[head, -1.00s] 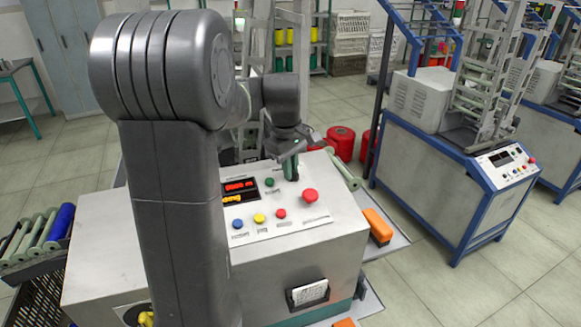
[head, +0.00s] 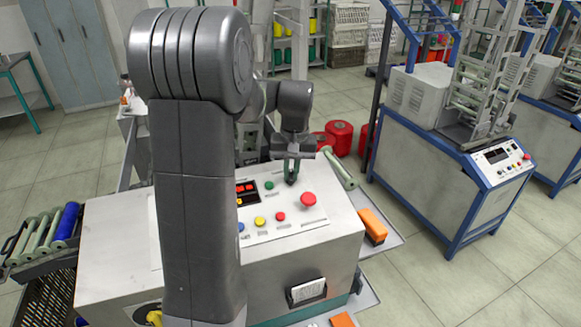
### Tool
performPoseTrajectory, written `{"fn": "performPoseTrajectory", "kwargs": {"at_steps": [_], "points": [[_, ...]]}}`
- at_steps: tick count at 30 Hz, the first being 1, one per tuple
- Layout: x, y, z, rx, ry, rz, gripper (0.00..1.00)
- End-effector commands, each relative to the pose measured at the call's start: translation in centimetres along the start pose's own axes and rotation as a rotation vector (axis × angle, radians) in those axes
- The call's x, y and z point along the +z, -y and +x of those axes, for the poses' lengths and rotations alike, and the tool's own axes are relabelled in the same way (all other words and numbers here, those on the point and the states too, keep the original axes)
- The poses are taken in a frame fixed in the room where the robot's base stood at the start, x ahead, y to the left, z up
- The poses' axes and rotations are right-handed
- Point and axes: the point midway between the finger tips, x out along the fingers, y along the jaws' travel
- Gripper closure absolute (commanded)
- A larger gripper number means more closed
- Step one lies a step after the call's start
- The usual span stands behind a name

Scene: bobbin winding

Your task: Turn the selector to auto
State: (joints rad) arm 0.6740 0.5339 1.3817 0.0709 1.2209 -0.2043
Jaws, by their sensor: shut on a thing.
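The selector (head: 291,180) is a small dark knob on the sloped control panel, between the green button and the red mushroom button. It is mostly hidden by my gripper. My gripper (head: 291,172) points down at the panel with its fingers shut on the selector. I cannot read which position the selector points to, and its label is hidden.
The control panel (head: 285,232) has a red-lit display (head: 246,193), a green button (head: 269,185), a red mushroom button (head: 308,200), a yellow button (head: 260,221) and a small red button (head: 280,216). An orange block (head: 372,224) lies right of the machine. Red spools (head: 339,133) stand behind.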

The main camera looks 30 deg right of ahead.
Motion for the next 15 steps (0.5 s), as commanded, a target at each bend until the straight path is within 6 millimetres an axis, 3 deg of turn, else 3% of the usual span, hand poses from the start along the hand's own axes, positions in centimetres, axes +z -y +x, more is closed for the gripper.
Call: {"fn": "performPoseTrajectory", "kwargs": {"at_steps": [15], "points": [[-0.07,-0.19,-0.17,-0.042,-0.005,0.220,1.00]]}}
